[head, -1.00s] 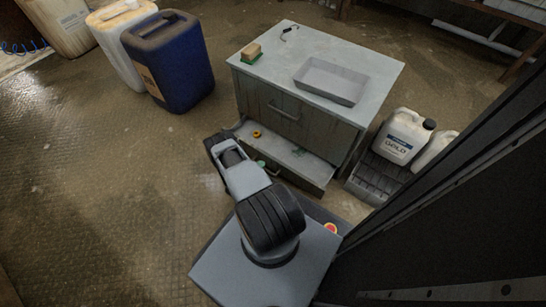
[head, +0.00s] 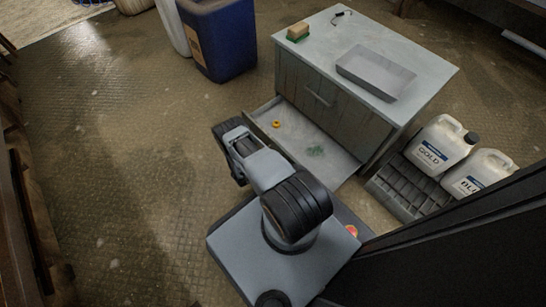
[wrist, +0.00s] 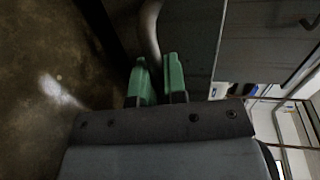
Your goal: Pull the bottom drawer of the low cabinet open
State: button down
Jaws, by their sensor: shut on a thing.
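The low cabinet (head: 338,112) stands at centre in the head view. Its bottom drawer (head: 334,160) is pulled well out, showing its pale floor; its front is mostly hidden behind my arm. A small orange ring (head: 276,124) and a green item (head: 315,151) lie in the drawer. In the wrist view, the curved bar handle (wrist: 150,28) runs down between the green fingers of my gripper (wrist: 158,72), which is shut on it. The drawer front (wrist: 192,35) is beside the fingers. My gripper is hidden in the head view.
A grey tray (head: 376,72) and a sponge (head: 298,31) sit on the cabinet top. The floor at left is clear.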

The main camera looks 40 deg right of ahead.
jog(key=c, duration=1.2)
grip_release()
jog(key=p+v, duration=0.3)
jog(key=v, duration=1)
jog(key=shift+a, duration=0.4)
